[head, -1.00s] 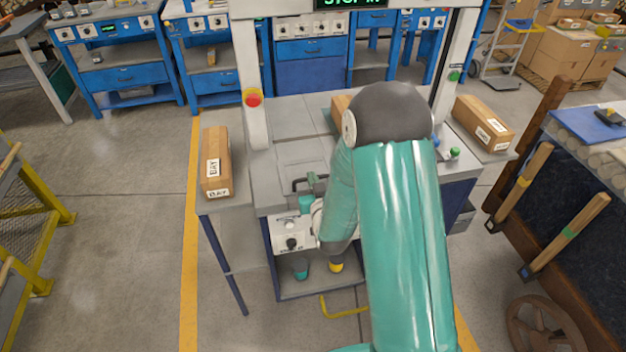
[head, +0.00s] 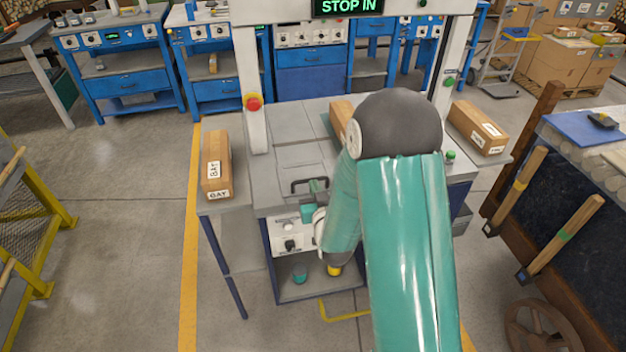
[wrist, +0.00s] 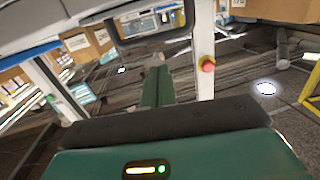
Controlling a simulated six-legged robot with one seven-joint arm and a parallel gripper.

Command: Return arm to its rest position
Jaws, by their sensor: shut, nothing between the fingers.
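My arm, teal with a dark grey elbow cap, rises in the front of the head view and bends down over the front of a grey-topped machine table (head: 300,155). Its lower part ends near the white control panel (head: 287,243). My gripper (wrist: 157,85) shows in the wrist view as a dark palm with narrow teal fingers together and grey tips. It is shut and empty. In the head view the arm mostly hides the gripper.
A labelled box (head: 216,165) lies on the left side shelf, another (head: 478,127) on the right one. A third box (head: 340,118) is partly hidden behind my arm. A red button (head: 253,102) is on the left post. A rack with wooden-handled tools (head: 565,235) stands right.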

